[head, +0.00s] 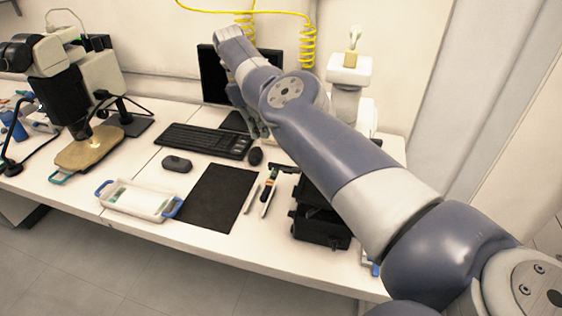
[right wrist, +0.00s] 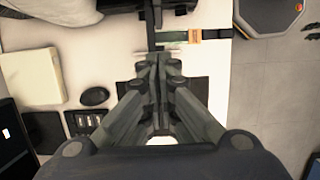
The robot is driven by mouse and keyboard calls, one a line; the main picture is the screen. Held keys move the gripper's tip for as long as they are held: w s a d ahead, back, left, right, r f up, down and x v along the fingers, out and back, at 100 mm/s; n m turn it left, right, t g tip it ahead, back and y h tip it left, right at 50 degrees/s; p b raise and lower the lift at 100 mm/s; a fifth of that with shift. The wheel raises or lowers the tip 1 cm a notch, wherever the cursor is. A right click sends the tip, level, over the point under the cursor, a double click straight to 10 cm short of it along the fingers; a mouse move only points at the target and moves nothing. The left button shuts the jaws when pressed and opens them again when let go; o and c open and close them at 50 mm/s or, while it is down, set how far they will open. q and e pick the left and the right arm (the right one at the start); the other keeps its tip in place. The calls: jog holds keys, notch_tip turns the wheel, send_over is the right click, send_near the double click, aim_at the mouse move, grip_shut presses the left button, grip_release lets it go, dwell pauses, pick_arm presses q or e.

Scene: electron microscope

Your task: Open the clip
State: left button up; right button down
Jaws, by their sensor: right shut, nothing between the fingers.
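I cannot single out a clip in either view. A black open case (head: 320,226) stands at the right of the table, partly hidden by my right arm. My right gripper (head: 258,128) hangs over the table behind its own arm, near the black mouse. In the right wrist view the right gripper (right wrist: 158,58) has its fingers together with nothing between them. Its tips point at a thin dark rod (right wrist: 150,22) below a dark object at the top edge. I cannot tell whether they touch. My left gripper is out of view.
A black keyboard (head: 205,140), mouse (head: 255,156), dark mat (head: 217,197), several slim tools (head: 268,190) and a white tray with blue handles (head: 137,200) lie on the table. A microscope (head: 68,95) stands at left, a monitor (head: 213,72) behind.

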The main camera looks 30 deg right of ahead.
aim_at(284, 169)
jog(key=x, duration=1)
jog(key=shift+a+p, duration=0.15)
jog(key=shift+p, duration=0.25)
jog(key=shift+s+d+r, duration=0.15)
jog(key=shift+d, duration=0.1)
jog(key=shift+s+d+p, duration=0.65)
jog(key=shift+s+p, duration=0.2)
jog(key=shift+p, duration=0.05)
jog(key=shift+s+d, duration=0.45)
jog(key=shift+p, duration=0.35)
